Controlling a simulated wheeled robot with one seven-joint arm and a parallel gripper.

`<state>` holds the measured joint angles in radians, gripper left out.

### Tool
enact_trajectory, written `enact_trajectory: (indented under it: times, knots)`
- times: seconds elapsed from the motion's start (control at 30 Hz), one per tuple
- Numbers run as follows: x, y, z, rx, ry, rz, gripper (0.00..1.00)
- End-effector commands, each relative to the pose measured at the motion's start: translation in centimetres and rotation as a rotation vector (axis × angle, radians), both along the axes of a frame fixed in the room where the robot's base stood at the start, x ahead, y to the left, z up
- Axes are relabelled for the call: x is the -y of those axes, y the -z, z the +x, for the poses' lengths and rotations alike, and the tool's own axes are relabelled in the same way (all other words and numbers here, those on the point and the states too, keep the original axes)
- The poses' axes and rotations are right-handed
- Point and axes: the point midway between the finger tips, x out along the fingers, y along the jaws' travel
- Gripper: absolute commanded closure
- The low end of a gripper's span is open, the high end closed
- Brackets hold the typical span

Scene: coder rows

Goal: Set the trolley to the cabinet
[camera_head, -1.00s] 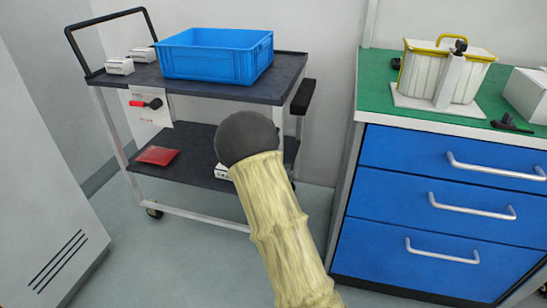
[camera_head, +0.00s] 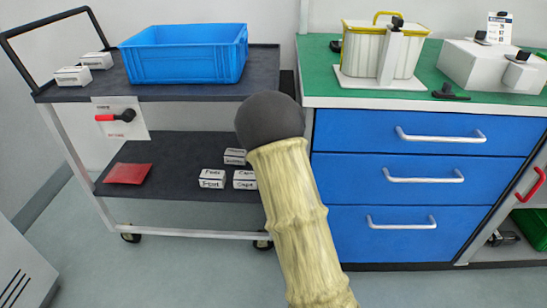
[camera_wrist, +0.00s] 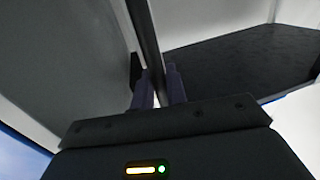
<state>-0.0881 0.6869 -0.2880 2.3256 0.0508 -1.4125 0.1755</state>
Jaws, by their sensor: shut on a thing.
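The trolley (camera_head: 215,92) stands at the left in the head view, with a dark top shelf, a dark lower shelf and a black push handle (camera_head: 45,18) at its left end. The cabinet (camera_head: 385,185), with blue drawers and a green top, stands just right of it with a narrow gap between. In the wrist view my gripper (camera_wrist: 158,88) is shut on a dark bar (camera_wrist: 146,35), which looks like a handle of the trolley.
A blue crate (camera_head: 185,65) and small white boxes (camera_head: 72,76) ride on the top shelf. A red packet (camera_head: 128,173) and white boxes (camera_head: 212,178) lie on the lower shelf. A yellow-rimmed container (camera_head: 360,50) stands on the cabinet. A grey locker (camera_head: 20,270) is at front left.

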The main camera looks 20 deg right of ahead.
Motion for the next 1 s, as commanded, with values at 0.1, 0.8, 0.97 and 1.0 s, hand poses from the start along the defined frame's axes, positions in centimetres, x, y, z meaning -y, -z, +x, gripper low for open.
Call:
enact_trajectory:
  times: [0.1,0.8,0.97,1.0]
  knots:
    - [0.4,0.1,-0.2,-0.003,0.007,0.000,1.00]
    - [0.2,0.1,-0.3,-0.001,0.005,-0.001,0.67]
    - [0.0,0.2,-1.5,-0.002,0.005,0.000,0.67]
    - [-0.1,0.2,-2.0,-0.002,0.006,0.000,0.67]
